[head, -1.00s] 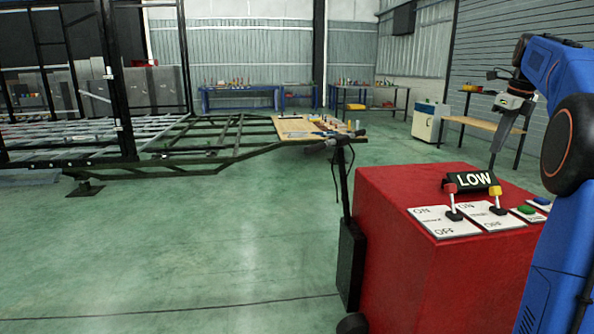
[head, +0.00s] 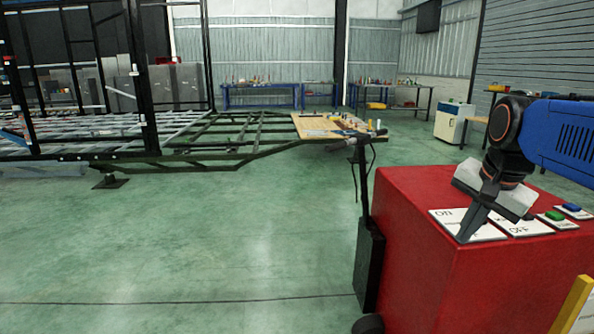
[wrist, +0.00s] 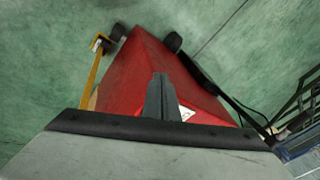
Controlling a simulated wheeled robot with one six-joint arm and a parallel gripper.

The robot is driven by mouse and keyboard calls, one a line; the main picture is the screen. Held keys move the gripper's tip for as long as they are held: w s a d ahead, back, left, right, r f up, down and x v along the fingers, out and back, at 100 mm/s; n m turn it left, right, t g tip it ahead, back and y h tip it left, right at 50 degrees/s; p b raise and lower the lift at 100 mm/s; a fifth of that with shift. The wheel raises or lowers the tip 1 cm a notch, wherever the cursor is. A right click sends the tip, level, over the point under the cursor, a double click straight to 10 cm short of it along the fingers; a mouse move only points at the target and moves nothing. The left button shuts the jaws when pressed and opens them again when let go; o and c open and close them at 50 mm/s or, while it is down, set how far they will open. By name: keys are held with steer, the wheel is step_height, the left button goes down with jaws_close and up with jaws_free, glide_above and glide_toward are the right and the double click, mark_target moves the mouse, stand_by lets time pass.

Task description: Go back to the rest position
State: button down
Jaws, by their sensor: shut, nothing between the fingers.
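My gripper (head: 468,234) is shut and empty. In the head view it hangs from the blue arm at the right, pointing down and left, in front of the white ON/OFF plates on top of the red box (head: 415,270). I cannot tell whether the fingers touch a plate. In the wrist view the dark fingers (wrist: 159,85) stick out over the red box (wrist: 150,75). The gripper body hides the LOW sign and the levers.
A green button (head: 554,216) and a blue button (head: 571,208) sit right of the plates. The trailer chassis (head: 230,150) with a wooden board (head: 312,128) lies behind. The green floor at left is clear.

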steer(key=s+a+f+n, duration=0.3)
steer(key=s+f+n, duration=0.2)
steer(key=s+f, duration=0.2)
steer(key=s+a+f+n, duration=0.3)
steer(key=s+f+n, duration=0.3)
steer(key=s+f, duration=0.1)
steer(key=shift+s+a+f+t, duration=0.2)
steer(key=shift+f+t, duration=0.2)
steer(key=shift+f, duration=0.25)
